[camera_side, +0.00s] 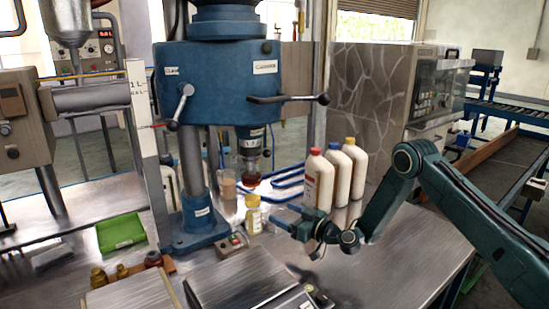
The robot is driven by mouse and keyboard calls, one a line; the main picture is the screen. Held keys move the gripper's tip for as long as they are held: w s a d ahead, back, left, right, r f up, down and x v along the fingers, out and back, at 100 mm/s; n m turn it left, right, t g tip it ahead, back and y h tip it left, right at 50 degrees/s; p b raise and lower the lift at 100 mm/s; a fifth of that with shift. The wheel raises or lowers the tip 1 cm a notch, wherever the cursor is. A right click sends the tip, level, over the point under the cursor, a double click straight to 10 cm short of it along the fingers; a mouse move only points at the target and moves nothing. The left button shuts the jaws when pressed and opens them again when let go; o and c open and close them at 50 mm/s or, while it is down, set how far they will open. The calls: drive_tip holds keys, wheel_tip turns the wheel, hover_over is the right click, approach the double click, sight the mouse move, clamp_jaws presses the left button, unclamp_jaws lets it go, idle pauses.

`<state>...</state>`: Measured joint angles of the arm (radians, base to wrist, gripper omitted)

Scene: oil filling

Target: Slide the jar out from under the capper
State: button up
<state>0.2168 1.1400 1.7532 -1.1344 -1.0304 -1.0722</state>
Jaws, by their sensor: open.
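The small jar (253,217), with yellowish contents and a pale yellow top, stands upright on the metal bench. It is below and in front of the blue capper (220,85). The capper's spindle (250,150) ends in a dark red-brown head (251,180), which shows above the jar with a visible gap in the picture. I cannot tell whether the jar is exactly under it. My gripper (284,221) is low over the bench, just right of the jar, facing it. It is open, and its fingers are small and partly hidden, so contact with the jar is unclear.
Several white bottles (320,183) with coloured caps stand close behind my gripper. A button box (232,243) and flat scale plates (240,281) lie in front. A green tray (121,232) and small caps (122,271) are at left. Bench space at right is clear.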

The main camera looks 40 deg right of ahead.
sight(258, 201)
drive_tip(key=shift+w, duration=0.1)
drive_tip(key=shift+x, duration=6.75)
drive_tip(key=c, duration=1.2)
